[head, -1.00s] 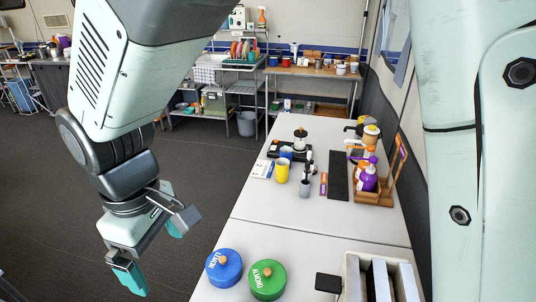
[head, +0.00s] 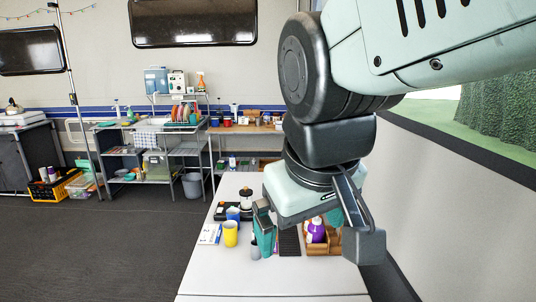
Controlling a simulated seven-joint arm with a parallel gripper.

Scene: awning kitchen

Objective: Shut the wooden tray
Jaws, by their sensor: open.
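A wooden tray (head: 322,250) stands at the right side of the white table in the head view. It is partly hidden behind my gripper, and a purple bottle (head: 316,230) stands in it. I cannot make out any lid or sliding part on it. My gripper (head: 299,228) is open, with its teal fingers wide apart and nothing seen between them. In the picture it overlaps the tray. It appears nearer to the camera, and I see no contact.
A yellow cup (head: 230,234), a blue cup (head: 233,213) and a dark mat (head: 289,242) are on the white table (head: 225,275). The near part of the table is clear. A wall (head: 440,210) runs along the right. Metal shelves (head: 180,160) stand at the back.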

